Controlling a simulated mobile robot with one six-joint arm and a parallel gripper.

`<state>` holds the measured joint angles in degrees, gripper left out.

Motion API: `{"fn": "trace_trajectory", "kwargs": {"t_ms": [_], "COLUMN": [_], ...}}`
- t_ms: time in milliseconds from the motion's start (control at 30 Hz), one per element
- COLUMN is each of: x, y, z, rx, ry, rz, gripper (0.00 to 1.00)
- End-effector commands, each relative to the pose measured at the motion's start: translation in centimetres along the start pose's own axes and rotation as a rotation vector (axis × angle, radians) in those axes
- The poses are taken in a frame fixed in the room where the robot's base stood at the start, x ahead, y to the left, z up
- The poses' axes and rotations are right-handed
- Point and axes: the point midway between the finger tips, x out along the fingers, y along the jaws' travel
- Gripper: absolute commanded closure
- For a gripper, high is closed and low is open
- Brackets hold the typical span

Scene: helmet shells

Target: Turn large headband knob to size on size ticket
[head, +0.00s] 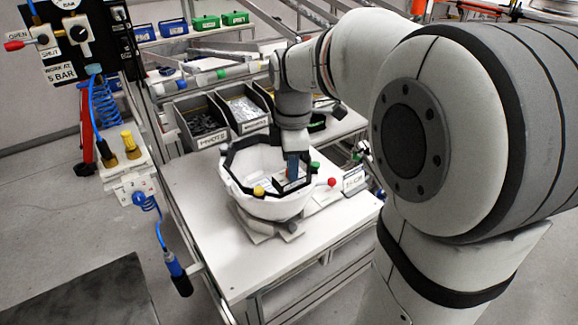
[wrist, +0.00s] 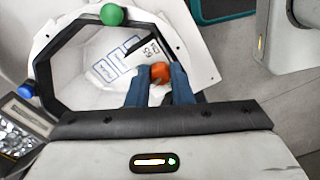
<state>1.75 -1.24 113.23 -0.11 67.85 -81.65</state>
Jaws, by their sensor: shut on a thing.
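A white helmet shell (head: 255,205) with a black headband rim stands open side up on a stand on the white table. My gripper (head: 292,165) reaches down into it. In the wrist view my gripper (wrist: 160,80) has its two blue fingers shut on an orange-red knob (wrist: 159,71) inside the shell. A white label with blue outlines and small black marks (wrist: 130,58) lies beside the knob; I cannot read it surely. A white card with black print (head: 355,180) stands right of the shell, its text too small to read.
Green (wrist: 112,14) and blue (wrist: 26,90) balls sit on the shell's rim. Grey parts bins (head: 200,122) stand behind the shell. An air-line post with a blue hose (head: 130,170) is at the left. The table's front left is clear.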

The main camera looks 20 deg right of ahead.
Motion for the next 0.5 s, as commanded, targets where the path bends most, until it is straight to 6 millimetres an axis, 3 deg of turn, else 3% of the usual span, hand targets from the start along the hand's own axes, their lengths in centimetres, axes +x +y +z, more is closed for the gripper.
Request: {"fn": "trace_trajectory", "kwargs": {"t_ms": [500], "x": [0.16], "y": [-0.22], "z": [-0.14], "rx": [-0.218], "ry": [0.003], "rz": [-0.008], "gripper": [1.00]}}
